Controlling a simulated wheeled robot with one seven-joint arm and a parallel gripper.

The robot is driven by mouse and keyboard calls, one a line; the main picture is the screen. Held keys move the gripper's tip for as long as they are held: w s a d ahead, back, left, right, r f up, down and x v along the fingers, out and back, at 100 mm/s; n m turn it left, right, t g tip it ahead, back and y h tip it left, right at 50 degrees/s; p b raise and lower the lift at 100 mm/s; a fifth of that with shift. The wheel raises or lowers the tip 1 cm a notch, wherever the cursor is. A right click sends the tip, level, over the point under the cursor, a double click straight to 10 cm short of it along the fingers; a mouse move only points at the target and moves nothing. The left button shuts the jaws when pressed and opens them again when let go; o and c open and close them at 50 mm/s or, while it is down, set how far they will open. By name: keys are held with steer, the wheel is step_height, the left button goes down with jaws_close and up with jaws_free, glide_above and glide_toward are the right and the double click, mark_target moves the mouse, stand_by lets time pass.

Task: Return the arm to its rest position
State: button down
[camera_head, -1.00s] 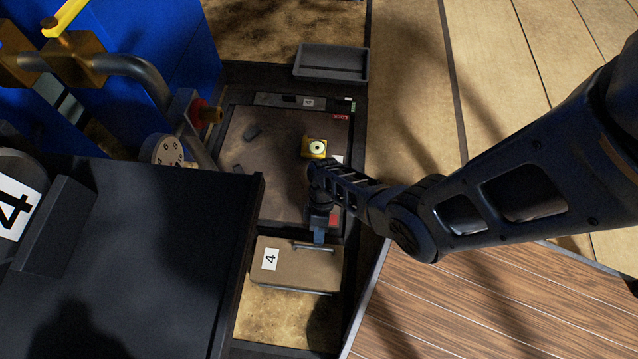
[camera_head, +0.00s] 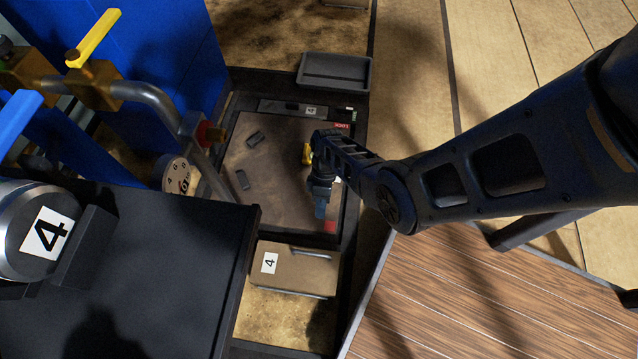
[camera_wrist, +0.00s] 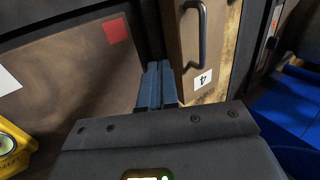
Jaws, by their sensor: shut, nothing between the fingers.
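My gripper (camera_head: 320,212) hangs over the lower right part of the dark panel with the grey rim, just above the box labelled 4 (camera_head: 295,272). In the wrist view its two blue-grey fingers (camera_wrist: 157,85) are together with nothing between them. They point towards the edge between the panel (camera_wrist: 70,65) and the labelled box (camera_wrist: 205,50). My arm crosses the head view from the right and hides part of the panel's right side.
A yellow item (camera_head: 306,153) on the panel is partly hidden by my arm. Two small dark blocks lie on the panel. A grey tray (camera_head: 335,70) is behind. At left are a black bench (camera_head: 170,270), a dial (camera_head: 177,177) and pipes with yellow and blue handles. Wooden floor is at right.

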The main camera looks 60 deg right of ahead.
steer(key=shift+w+d+r, duration=0.15)
steer(key=shift+d+r, duration=0.05)
steer(key=shift+d, duration=0.25)
steer(key=shift+w+d+r, duration=0.1)
steer(key=shift+d+r, duration=0.05)
steer(key=shift+d, duration=0.25)
steer(key=shift+s, duration=0.1)
steer(key=s+m+t+h, duration=0.1)
steer(key=s+t+h, duration=0.3)
steer(key=s+h, duration=0.5)
steer(key=s+a+r+t+y, duration=0.1)
steer(key=s+a+r+t, duration=0.25)
steer(key=r, duration=0.45)
steer(key=s+a+r+m+t+y, duration=0.1)
steer(key=a+r+t, duration=0.2)
steer(key=r, duration=1)
steer(key=s+a+r+m+t, duration=0.1)
steer(key=s+a+r+t, duration=0.2)
steer(key=r, duration=0.9)
steer(key=a+r+m+t+y, duration=0.1)
steer(key=a+r+t, duration=0.3)
steer(key=r, duration=0.9)
step_height(320, 180, up, 27)
steer(key=p, duration=2.8)
steer(key=shift+r+g, duration=0.15)
steer(key=shift+g, duration=0.2)
